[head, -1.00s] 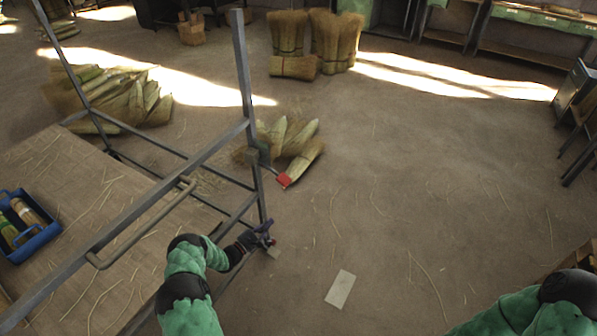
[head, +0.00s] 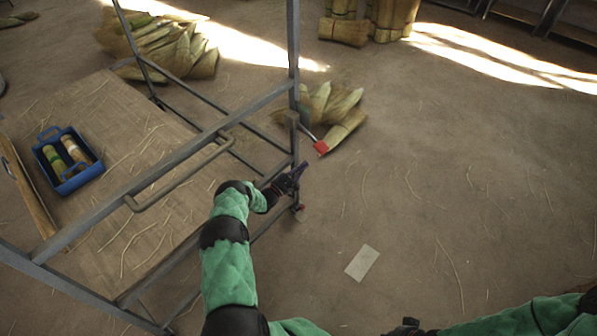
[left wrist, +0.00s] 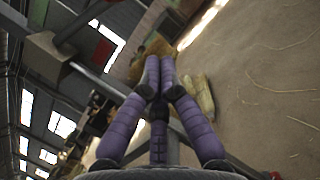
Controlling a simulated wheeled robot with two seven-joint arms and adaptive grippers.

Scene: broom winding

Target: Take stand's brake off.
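The stand is a grey metal frame (head: 200,138) on a wheeled base at the left of the head view. A red-tipped lever (head: 321,148) sticks out to the right from its near upright post. A small red part (head: 299,207) shows at the caster below that post. My left gripper (head: 301,168), with purple fingers, is beside the post, below the lever and above the caster. In the left wrist view its fingertips (left wrist: 160,75) are together with nothing visible between them. A dark part of my right gripper (head: 405,328) shows at the bottom edge; its fingers are not clear.
A blue tray (head: 88,178) with rolls lies on the wooden board (head: 125,115) inside the stand. Broom bundles (head: 340,112) lie on the floor behind the lever. A pale card (head: 361,263) lies on open floor to the right.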

